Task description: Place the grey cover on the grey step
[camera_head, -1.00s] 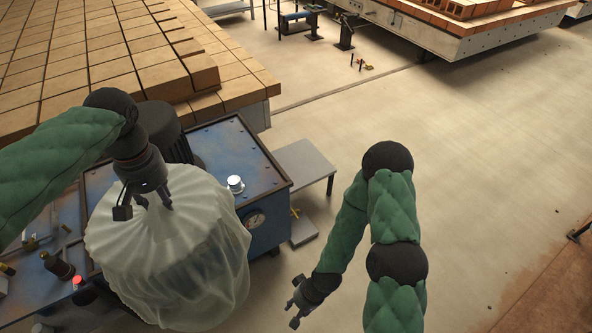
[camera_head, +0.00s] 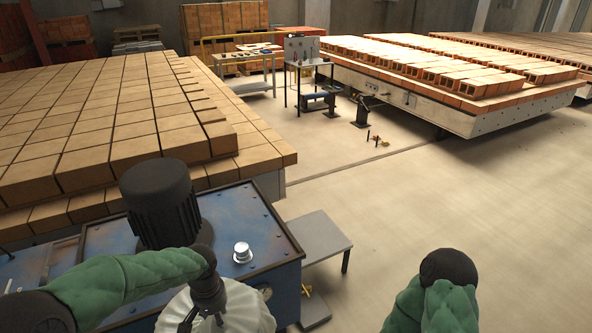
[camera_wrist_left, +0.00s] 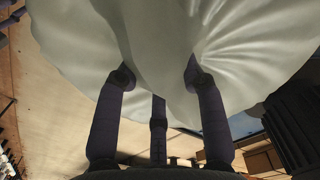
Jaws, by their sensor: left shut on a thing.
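The grey cover (camera_head: 232,309) is a pale, thin, pleated cloth that hangs at the bottom edge of the head view; its lower part is cut off. My left gripper (camera_head: 204,318) is shut on it from above. In the left wrist view the gripper's three fingers (camera_wrist_left: 157,82) press into the cover's folds (camera_wrist_left: 230,35). The grey step (camera_head: 322,236) stands on the floor against the right side of the blue machine, to the right of the cover and apart from it. Its flat top is bare. My right gripper is out of the picture; only its green arm shows.
The blue machine (camera_head: 262,225) carries a black motor (camera_head: 160,205) and a silver knob (camera_head: 242,252) close to my left arm. Stacked bricks (camera_head: 110,130) lie behind it. The floor (camera_head: 450,200) to the right of the step is open. A brick-loaded platform (camera_head: 440,95) stands farther back.

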